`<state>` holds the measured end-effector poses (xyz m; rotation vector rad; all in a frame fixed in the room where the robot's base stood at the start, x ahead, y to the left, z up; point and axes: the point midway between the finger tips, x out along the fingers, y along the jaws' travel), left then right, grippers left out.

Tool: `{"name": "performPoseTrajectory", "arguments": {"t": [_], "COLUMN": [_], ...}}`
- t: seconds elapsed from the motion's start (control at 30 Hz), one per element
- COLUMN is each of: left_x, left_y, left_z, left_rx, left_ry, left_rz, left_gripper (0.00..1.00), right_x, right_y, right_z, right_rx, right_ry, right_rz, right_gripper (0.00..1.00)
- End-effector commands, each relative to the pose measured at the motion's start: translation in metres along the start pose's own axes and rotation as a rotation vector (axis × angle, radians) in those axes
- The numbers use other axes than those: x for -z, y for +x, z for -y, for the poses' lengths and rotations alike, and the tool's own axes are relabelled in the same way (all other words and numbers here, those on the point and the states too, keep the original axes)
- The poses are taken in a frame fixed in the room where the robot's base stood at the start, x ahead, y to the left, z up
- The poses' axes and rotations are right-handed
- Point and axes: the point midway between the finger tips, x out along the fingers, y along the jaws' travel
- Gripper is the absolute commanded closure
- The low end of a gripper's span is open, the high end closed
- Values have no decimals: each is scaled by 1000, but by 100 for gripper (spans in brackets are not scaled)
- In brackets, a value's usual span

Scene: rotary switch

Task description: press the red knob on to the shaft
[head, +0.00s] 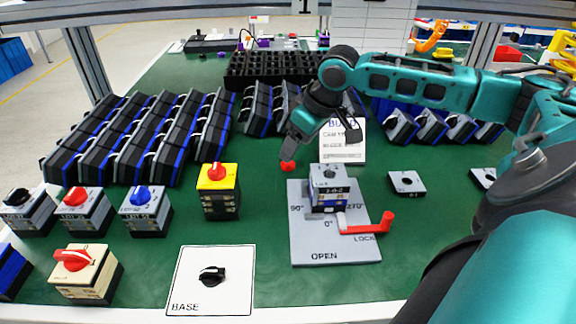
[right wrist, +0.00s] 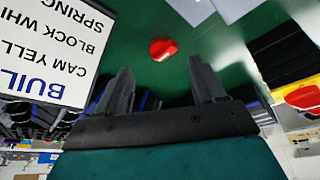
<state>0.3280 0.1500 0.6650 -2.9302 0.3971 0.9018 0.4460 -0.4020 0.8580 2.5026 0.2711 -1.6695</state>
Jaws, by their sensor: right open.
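The red knob (head: 287,166) shows just below the tip of my right gripper (head: 293,145) in the head view, left of the switch block. In the right wrist view the red knob (right wrist: 163,48) lies on green table beyond the fingertips, with a gap between; the open right gripper (right wrist: 160,70) holds nothing. The switch block (head: 328,190), with a pale top and a "1-0-2" label, stands in the grey fixture plate (head: 318,250). The shaft on its top (head: 328,173) is too small to make out clearly. My left gripper is out of view.
A red lock lever (head: 375,224) sticks out right of the block. A "BUILD" card (head: 343,150) stands behind it. Finished switches with coloured knobs, such as the yellow one (head: 218,190), stand to the left. A BASE card (head: 211,285) lies in front. Racks of dark parts fill the back.

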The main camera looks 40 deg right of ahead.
Motion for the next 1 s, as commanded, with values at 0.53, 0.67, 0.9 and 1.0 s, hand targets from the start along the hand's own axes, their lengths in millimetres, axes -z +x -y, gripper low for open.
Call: {"name": "performPoseTrajectory", "arguments": {"t": [0.53, 0.67, 0.9, 1.0], "left_x": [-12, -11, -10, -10], "left_y": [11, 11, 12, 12], "left_z": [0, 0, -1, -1], "left_rx": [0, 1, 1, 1], "left_ry": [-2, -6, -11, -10], "left_rz": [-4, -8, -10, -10], "left_gripper": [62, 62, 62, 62], "right_x": [-2, -2, -2, -2], "right_y": [47, 47, 47, 47], "right_z": [4, 4, 4, 4], "right_rx": [1, 1, 1, 1], "right_ry": [0, 0, 0, 0], "right_rz": [1, 1, 1, 1], "right_gripper": [31, 42, 65, 74]}}
